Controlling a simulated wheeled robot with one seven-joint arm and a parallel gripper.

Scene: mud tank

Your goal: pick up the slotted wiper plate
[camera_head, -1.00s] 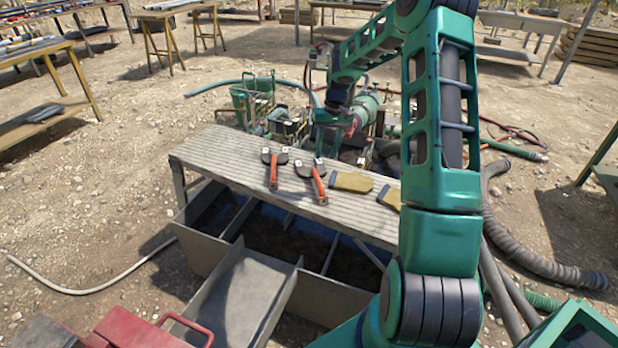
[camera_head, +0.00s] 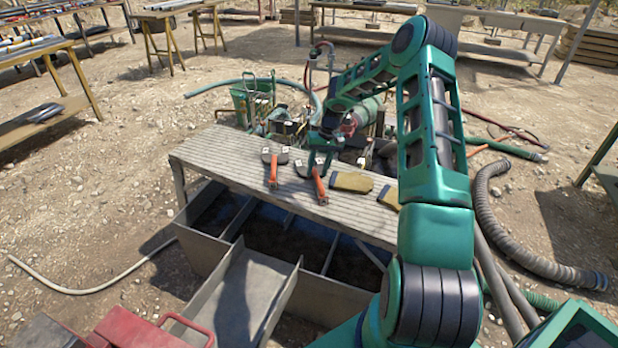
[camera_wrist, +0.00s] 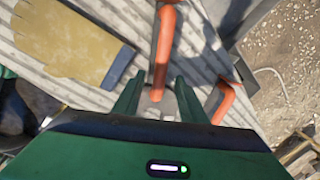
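Two tools with orange handles and dark, split flat heads lie on the ribbed bench top. I take these as slotted wiper plates; which one the task means I cannot tell. The left one (camera_head: 273,172) is clear of my gripper. The right one (camera_head: 319,188) has its head partly hidden by my gripper (camera_head: 320,165). In the wrist view, my gripper (camera_wrist: 157,85) is open, its fingers on either side of the line of the right tool's orange handle (camera_wrist: 163,45). The left tool's handle (camera_wrist: 226,100) shows to the right. Contact with the tool is not clear.
Yellow work gloves (camera_head: 351,182) lie right of the tools, one also left of my fingers in the wrist view (camera_wrist: 65,40). The bench (camera_head: 215,155) spans an open mud tank (camera_head: 205,245). Hoses and pump gear (camera_head: 365,115) stand behind the bench.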

